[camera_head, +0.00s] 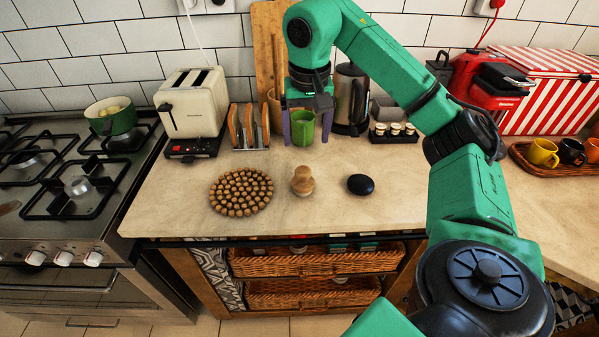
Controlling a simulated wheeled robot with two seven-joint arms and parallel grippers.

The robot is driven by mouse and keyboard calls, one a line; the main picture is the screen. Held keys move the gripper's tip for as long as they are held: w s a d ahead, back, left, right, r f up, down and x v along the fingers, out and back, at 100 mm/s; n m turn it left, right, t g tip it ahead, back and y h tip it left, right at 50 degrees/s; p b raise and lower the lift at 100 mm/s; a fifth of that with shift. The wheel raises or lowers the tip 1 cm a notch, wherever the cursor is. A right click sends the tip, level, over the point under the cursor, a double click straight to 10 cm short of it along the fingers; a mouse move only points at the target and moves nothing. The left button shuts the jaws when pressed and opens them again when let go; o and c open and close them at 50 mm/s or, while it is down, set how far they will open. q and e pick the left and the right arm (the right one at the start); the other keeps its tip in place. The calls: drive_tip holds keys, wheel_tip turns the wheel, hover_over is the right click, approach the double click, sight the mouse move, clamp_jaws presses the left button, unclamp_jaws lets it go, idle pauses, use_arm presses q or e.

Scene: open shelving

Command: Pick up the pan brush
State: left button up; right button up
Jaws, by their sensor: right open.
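The pan brush (302,181), with a round light-wood handle and a pale base, stands upright on the counter (400,208) between a round wooden trivet and a dark oval object. My right gripper (306,137) points down behind the brush, near the back of the counter. Its fingers are apart, and a green cup (303,129) shows between them. I cannot tell whether the fingers touch the cup. The brush is clear of the gripper and fully visible. My left gripper is out of view.
The beaded trivet (241,193) lies left of the brush, the dark oval object (361,184) right. A toast rack (249,128), toaster (193,104), kettle (350,98) and small tray of cups (393,134) line the back. The front counter strip is clear.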

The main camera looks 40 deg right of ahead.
sight(303, 169)
drive_tip(key=f, duration=0.4)
drive_tip(key=w+f+p, duration=0.1)
drive_tip(key=f, duration=0.2)
drive_tip(key=d+f, duration=0.1)
drive_tip(key=f, duration=0.3)
drive_tip(key=shift+w+f+p, duration=0.3)
drive_tip(key=shift+w, duration=0.05)
drive_tip(key=shift+w+f, duration=0.1)
drive_tip(key=shift+f, duration=0.35)
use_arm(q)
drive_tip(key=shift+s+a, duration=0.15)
use_arm(e)
clamp_jaws()
